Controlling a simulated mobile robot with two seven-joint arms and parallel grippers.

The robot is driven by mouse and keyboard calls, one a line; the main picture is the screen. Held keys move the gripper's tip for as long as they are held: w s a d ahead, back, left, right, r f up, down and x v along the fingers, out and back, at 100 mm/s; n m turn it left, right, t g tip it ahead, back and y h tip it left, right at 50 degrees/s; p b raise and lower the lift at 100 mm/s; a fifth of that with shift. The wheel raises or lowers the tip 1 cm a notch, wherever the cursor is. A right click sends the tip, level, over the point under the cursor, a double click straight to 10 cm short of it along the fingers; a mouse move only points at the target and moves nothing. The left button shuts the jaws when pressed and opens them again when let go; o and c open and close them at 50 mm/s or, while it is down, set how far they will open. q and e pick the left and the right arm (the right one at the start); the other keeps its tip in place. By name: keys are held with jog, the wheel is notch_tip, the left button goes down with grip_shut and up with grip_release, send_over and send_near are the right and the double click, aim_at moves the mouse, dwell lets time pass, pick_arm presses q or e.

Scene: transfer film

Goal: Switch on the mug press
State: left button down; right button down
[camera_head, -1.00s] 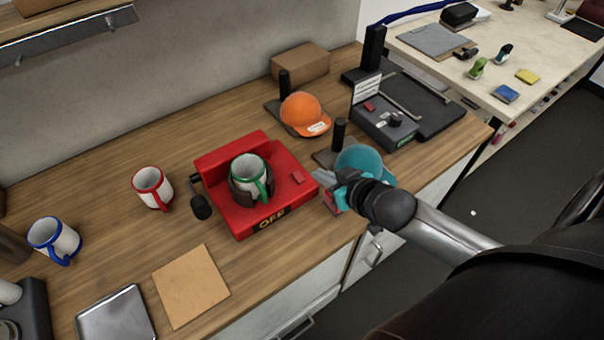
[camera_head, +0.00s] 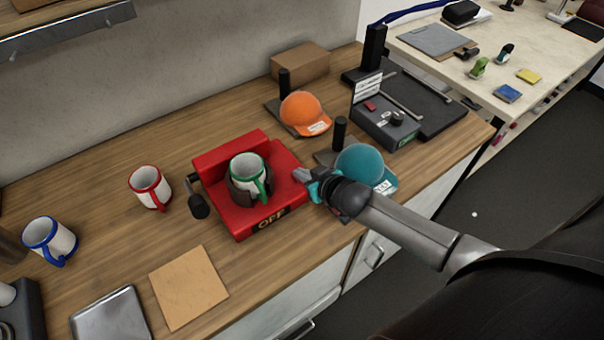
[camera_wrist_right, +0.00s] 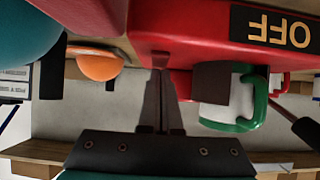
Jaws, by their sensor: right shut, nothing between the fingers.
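The red mug press (camera_head: 215,168) stands on the wooden counter, with an OFF label (camera_head: 271,217) on its front. A white mug with a green rim and handle (camera_head: 248,166) sits upright in its dark holder. My right gripper (camera_head: 300,175) is shut and empty at the press's right side, its fingertips over the spot where the small red switch is. In the right wrist view the shut fingers (camera_wrist_right: 161,75) reach up to the red body (camera_wrist_right: 190,25); the OFF label (camera_wrist_right: 277,27) appears upside down. I cannot tell whether they touch the switch. My left gripper is out of view.
A teal cap (camera_head: 360,163) lies close beside my right gripper, and an orange cap (camera_head: 301,110) is behind. A red-rimmed mug (camera_head: 149,187) and a blue-rimmed mug (camera_head: 48,240) stand left. A brown sheet (camera_head: 189,287) lies in front.

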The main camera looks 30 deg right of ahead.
jog(key=shift+w+f, duration=0.3)
jog(key=shift+f, duration=0.05)
dwell(0.8)
jog(key=shift+w+r, duration=0.1)
jog(key=shift+w+a+r+p, duration=0.15)
jog(key=shift+w+r+p, duration=0.15)
jog(key=shift+w, duration=0.3)
jog(key=r+p, duration=0.2)
jog(key=w+r+p, duration=0.1)
jog(key=r+p, duration=0.1)
jog(key=shift+r, duration=0.1)
jog(key=s+r+p, duration=0.1)
jog(key=s+r, duration=0.4)
jog(key=r, duration=0.3)
jog(key=shift+d+r, duration=0.15)
jog(key=shift+d, duration=0.15)
jog(key=shift+s, duration=0.1)
dwell(0.5)
